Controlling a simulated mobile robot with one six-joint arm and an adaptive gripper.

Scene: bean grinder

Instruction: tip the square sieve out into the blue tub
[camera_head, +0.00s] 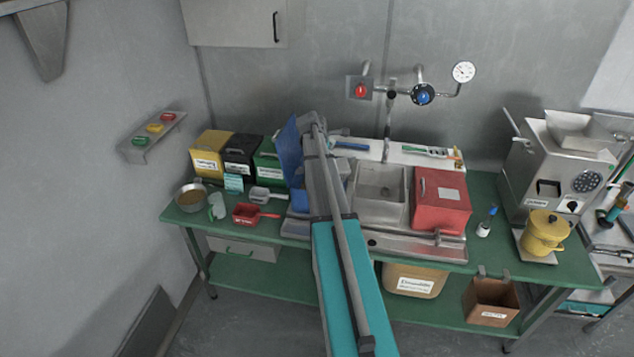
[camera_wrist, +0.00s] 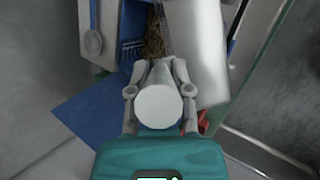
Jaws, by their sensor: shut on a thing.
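My gripper (camera_wrist: 155,66) is shut at the middle of the wrist view, its fingertips close together. What it grips is mostly hidden by the fingers and wrist. A large grey metal panel (camera_wrist: 197,50) lies just beyond it to the right and may be the square sieve's side; I cannot tell for sure. Brown grainy matter (camera_wrist: 153,42) shows in a narrow gap beside it. In the head view my arm reaches over the worktable, and blue surfaces (camera_head: 299,200) that look like the blue tub show just left of it, partly covered. A blue panel (camera_head: 289,150) stands tilted above them.
The sink (camera_head: 380,185) and a red box (camera_head: 441,200) stand right of my arm. The grinder (camera_head: 557,165) stands at the right.

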